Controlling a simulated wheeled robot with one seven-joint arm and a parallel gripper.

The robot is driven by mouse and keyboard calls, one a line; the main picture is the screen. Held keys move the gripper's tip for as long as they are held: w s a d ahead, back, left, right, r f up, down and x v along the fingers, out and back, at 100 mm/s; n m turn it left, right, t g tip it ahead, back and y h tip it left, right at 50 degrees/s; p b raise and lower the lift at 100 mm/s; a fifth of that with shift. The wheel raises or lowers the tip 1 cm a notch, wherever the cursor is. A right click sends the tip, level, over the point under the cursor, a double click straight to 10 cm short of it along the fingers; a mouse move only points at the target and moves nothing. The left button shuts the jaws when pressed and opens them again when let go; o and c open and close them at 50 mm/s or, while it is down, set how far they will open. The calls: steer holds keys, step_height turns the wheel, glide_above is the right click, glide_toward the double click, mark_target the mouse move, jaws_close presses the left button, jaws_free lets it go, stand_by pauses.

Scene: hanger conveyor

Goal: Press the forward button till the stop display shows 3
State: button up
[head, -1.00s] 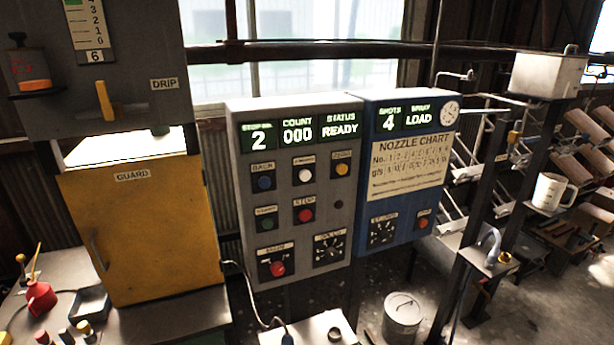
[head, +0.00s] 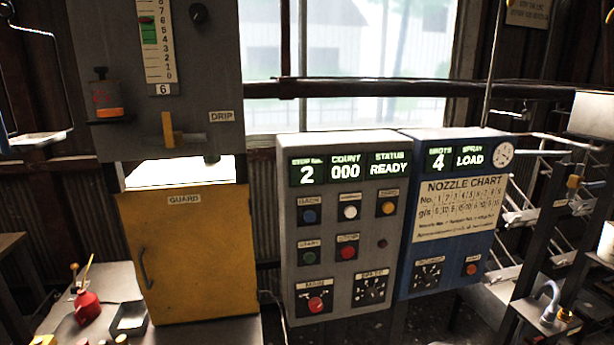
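The grey control panel (head: 330,255) stands upright in the middle of the head view. Its stop display (head: 307,172) reads 2, the count display (head: 346,171) reads 000 and the status display (head: 388,165) reads READY. The top button row has a blue button (head: 309,216) labelled BACK, a white button (head: 350,212) whose label is too small to read surely, and a yellow button (head: 389,208). Below are a green button (head: 309,257) and a red button (head: 347,252). Which button is forward cannot be read surely. My gripper is not in view.
A blue panel (head: 405,285) with a nozzle chart (head: 459,208) adjoins on the right, showing 4 and LOAD. A yellow guard door (head: 190,260) stands left, under a grey cabinet (head: 215,65). A red oil can (head: 88,305) sits on the bench at lower left. Metal racks are at right.

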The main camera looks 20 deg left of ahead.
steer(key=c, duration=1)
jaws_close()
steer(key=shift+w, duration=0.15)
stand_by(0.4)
